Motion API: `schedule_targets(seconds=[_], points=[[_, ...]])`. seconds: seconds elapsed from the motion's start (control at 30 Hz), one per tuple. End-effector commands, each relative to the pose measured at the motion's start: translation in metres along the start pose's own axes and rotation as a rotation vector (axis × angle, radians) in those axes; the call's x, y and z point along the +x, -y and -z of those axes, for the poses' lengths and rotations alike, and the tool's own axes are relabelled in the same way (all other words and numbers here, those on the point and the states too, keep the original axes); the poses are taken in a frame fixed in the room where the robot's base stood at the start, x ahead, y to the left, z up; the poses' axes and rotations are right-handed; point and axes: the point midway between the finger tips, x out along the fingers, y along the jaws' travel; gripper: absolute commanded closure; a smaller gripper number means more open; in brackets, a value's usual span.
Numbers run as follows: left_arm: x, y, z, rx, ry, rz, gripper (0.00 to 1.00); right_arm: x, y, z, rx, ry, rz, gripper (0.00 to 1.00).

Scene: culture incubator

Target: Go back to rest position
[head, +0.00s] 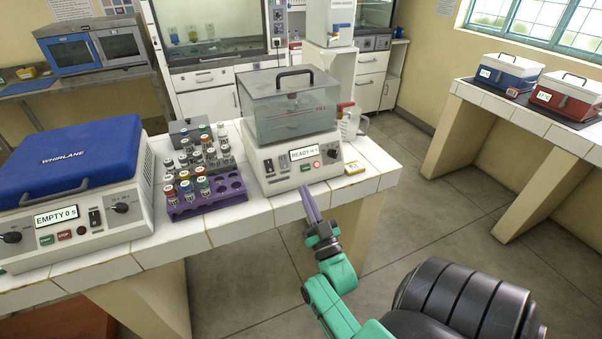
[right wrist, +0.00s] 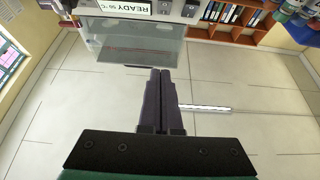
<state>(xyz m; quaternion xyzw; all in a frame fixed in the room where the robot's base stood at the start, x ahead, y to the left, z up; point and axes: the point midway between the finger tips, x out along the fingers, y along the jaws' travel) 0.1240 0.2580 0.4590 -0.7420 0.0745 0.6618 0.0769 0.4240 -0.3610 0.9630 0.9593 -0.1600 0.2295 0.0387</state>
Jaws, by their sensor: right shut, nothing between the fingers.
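The incubator (head: 293,130) stands on the white tiled bench, with its clear grey lid (head: 290,105) down and its display reading READY. My right gripper (head: 310,200) is in front of the incubator's front panel, near the bench's front edge. Its fingers are together with nothing between them. In the right wrist view the two dark fingers (right wrist: 160,85) lie side by side, with the READY display (right wrist: 127,6) at the top. Whether the fingertips touch the incubator cannot be told. My left gripper is out of view.
A blue-lidded WHIRLANE centrifuge (head: 75,165) and a purple rack (head: 208,198) with several capped vials stand left on the bench. Open floor (head: 430,215) lies right of the bench.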

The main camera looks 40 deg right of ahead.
Motion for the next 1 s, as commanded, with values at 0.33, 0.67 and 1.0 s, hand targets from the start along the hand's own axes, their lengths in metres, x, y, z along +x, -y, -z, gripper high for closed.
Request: schedule_targets(seconds=[0.33, 0.67, 1.0], points=[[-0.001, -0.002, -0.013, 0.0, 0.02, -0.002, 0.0, 0.0, 0.0, 0.0, 0.0, -0.001, 0.0, 1.0], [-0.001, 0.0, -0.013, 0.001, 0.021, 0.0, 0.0, -0.015, 0.017, -0.045, 0.013, 0.135, 0.046, 1.0], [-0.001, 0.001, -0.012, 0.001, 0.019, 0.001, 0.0, -0.218, 0.085, -0.264, -0.021, 0.988, 0.334, 1.0]])
